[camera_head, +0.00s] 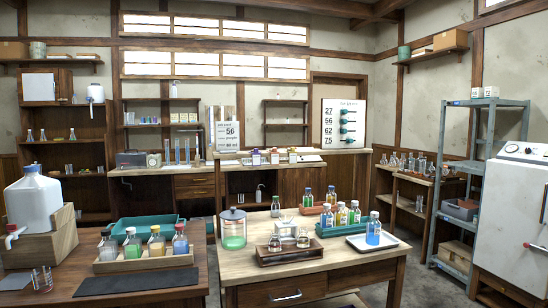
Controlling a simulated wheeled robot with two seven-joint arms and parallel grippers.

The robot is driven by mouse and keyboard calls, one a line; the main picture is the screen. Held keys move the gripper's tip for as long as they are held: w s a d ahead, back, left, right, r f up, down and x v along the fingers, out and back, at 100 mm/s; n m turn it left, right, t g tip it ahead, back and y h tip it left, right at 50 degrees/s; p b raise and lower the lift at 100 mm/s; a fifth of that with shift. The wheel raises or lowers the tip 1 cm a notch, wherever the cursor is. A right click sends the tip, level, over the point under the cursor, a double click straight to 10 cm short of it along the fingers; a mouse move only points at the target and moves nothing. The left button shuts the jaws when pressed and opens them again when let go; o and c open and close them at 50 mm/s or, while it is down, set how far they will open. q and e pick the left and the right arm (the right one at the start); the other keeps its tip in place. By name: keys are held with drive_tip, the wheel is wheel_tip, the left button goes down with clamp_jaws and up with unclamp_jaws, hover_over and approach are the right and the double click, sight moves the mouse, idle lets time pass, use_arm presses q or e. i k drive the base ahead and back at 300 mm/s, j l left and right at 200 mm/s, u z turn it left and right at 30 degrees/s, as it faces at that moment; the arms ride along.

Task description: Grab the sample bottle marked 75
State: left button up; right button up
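Several capped sample bottles stand on two wooden tables, and their labels are too small to read, so I cannot tell which is marked 75. A bottle with blue liquid (373,230) stands on a white tray (357,246). Bottles with white labels (341,215) stand in a green tray (327,232). Behind them, bottles (308,198) stand in a reddish tray (313,210). On the left table, a wooden rack (143,265) holds a row of bottles, including a green one (132,244). Neither gripper is in view.
A lidded jar with green liquid (233,230) and a dark wooden tray with flasks (290,257) stand on the right table. A white jug (33,200) stands at left. A wall board (343,124) lists 27, 56, 62, 75. A dark mat (137,282) lies clear.

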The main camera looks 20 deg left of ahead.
sight(373, 226)
drive_tip(key=i+l, duration=0.7)
